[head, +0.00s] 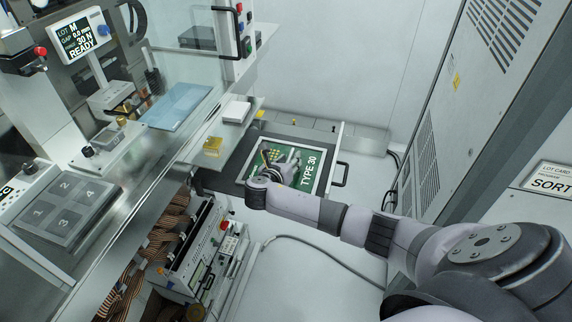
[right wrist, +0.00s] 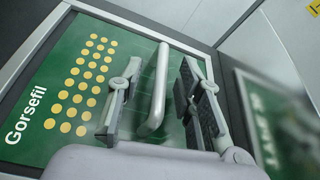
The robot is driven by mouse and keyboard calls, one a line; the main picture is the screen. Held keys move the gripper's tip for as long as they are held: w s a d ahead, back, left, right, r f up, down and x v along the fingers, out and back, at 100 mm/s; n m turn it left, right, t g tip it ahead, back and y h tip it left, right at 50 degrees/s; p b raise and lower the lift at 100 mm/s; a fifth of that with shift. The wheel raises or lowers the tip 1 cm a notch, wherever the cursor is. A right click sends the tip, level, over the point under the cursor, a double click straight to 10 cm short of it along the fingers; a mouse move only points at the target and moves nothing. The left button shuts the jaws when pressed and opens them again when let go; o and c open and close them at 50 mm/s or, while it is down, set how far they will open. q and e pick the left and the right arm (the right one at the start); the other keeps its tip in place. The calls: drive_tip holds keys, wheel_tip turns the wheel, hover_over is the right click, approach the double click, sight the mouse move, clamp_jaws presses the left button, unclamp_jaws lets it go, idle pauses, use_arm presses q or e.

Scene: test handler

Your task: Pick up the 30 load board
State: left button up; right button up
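The green board marked TYPE 30 (head: 309,172) lies flat in an open drawer. In the right wrist view the green board (right wrist: 62,68) shows rows of gold dots, the word Gorsefil and a grey bar handle (right wrist: 157,90). My right gripper (head: 282,162) is over the board and hides part of it. In the wrist view my right gripper (right wrist: 163,70) is open, with one finger on each side of the handle. Gaps show between the handle and the fingers. My left gripper is not in view.
The drawer has a dark front handle (head: 340,174). A shelf with a gold block (head: 212,146) and a white block (head: 236,111) is to its left. A tall grey cabinet (head: 480,90) stands to the right.

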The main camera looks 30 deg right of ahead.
drive_tip(key=shift+c, duration=0.4)
clamp_jaws()
